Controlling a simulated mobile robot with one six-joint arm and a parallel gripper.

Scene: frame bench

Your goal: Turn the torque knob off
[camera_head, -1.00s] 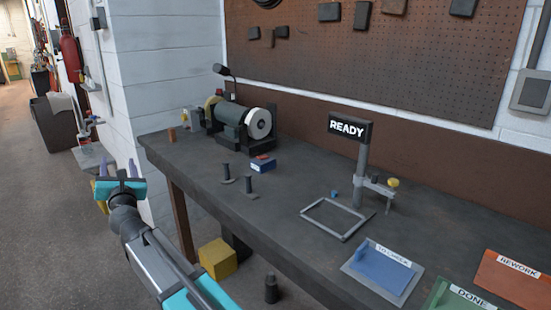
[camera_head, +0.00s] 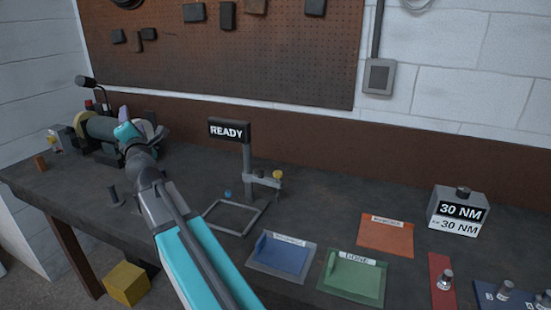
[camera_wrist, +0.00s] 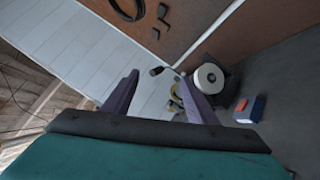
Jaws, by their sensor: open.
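The torque unit (camera_head: 446,216) is a grey box at the right of the bench in the head view. Its front display reads 30 NM, and a lower label also reads 30 NM. A dark round knob (camera_head: 463,191) sits on its top. My gripper (camera_head: 137,114) is far to the left of it, in front of the bench grinder. In the wrist view my gripper (camera_wrist: 160,90) has its two purple fingers apart, with nothing between them. The torque unit is not in the wrist view.
A READY sign (camera_head: 229,130) on a post stands mid-bench. Blue (camera_head: 264,269), green (camera_head: 329,291) and orange (camera_head: 385,236) trays lie toward the front. A red mat (camera_head: 440,266) holds a metal piece. The grinder (camera_head: 100,131) also shows in the wrist view (camera_wrist: 209,78).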

